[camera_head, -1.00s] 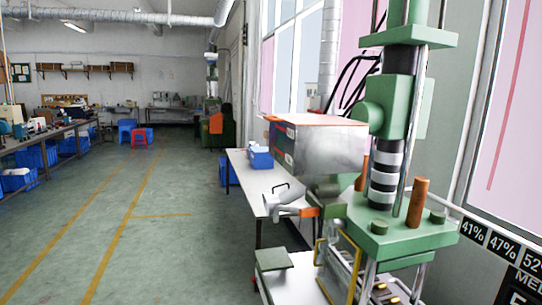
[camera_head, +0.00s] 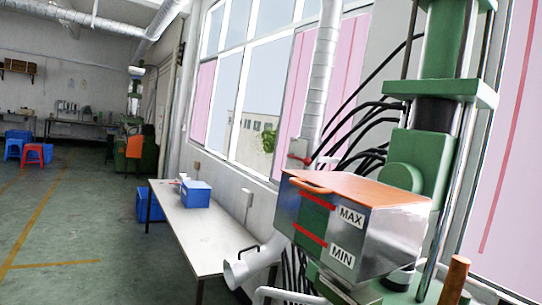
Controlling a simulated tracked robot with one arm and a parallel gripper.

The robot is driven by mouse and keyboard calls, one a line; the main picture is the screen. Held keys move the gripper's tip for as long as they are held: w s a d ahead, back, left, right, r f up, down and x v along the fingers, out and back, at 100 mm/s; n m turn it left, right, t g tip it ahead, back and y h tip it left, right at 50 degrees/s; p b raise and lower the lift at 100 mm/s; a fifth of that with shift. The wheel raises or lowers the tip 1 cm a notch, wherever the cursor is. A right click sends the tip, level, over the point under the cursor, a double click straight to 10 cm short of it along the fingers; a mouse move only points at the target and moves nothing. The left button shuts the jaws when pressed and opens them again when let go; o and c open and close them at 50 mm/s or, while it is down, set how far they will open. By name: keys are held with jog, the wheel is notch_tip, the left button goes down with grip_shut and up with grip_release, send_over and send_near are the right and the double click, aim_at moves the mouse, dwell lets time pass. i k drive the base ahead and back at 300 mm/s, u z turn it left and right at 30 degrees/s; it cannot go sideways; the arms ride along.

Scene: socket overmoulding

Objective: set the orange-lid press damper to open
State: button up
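The press (camera_head: 415,165) with the orange lid stands at the right, a green machine with a tall column. Its metal hopper (camera_head: 385,235) has the orange lid (camera_head: 360,190) on top, lying closed, and a green level window marked MAX and MIN. Behind the hopper a ribbed silver duct (camera_head: 321,80) runs up the wall. A small grey box with a red part (camera_head: 300,152) sits at the duct's lower end; it may be the damper, but its setting is too small to tell. My gripper is not in view.
A white table (camera_head: 205,230) with a blue bin (camera_head: 196,194) stands left of the press. A pale spout (camera_head: 250,265) juts toward the table. Black hoses (camera_head: 370,110) hang behind the press. Open floor (camera_head: 75,225) lies to the left.

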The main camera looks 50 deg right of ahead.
aim_at(307, 161)
jog(key=z, duration=0.1)
jog(key=i, duration=1.3)
jog(key=z, duration=0.75)
jog(key=i, duration=1.35)
jog(key=z, duration=0.55)
